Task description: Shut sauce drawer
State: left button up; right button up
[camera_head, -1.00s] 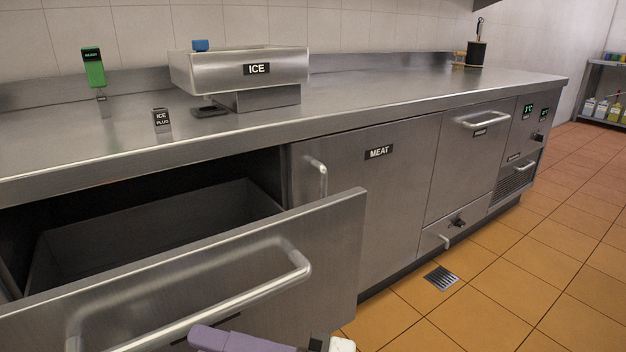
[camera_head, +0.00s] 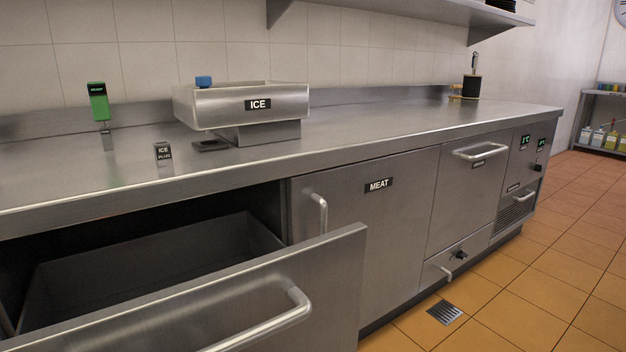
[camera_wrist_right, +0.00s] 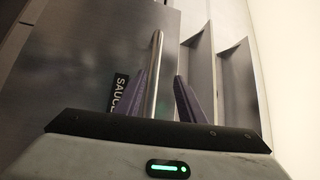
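The sauce drawer (camera_head: 265,300) stands pulled out at the lower left of the head view, with its inside open to view under the counter. Its metal bar handle (camera_head: 268,322) is on the front panel, partly cut off by the bottom edge. In the right wrist view, a label reading SAUCE (camera_wrist_right: 120,92), partly covered, shows on the drawer front. My right gripper (camera_wrist_right: 164,85) has its two purple fingers apart, with the handle bar (camera_wrist_right: 155,60) between them. Contact with the bar is unclear. My left gripper is in neither view.
A closed MEAT door (camera_head: 385,230) with a handle is right of the drawer. The steel counter (camera_head: 370,128) above holds an ICE box (camera_head: 235,103), an ICE PLUG block (camera_head: 163,153) and a green-topped device (camera_head: 99,103). Tiled floor (camera_head: 560,250) at right is mostly clear.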

jog(key=b+v, duration=0.5)
jog(key=v, duration=0.5)
jog(key=shift+s+d+b, duration=0.25)
jog(key=shift+b, duration=0.05)
dwell(0.6)
jog(key=shift+f, duration=0.1)
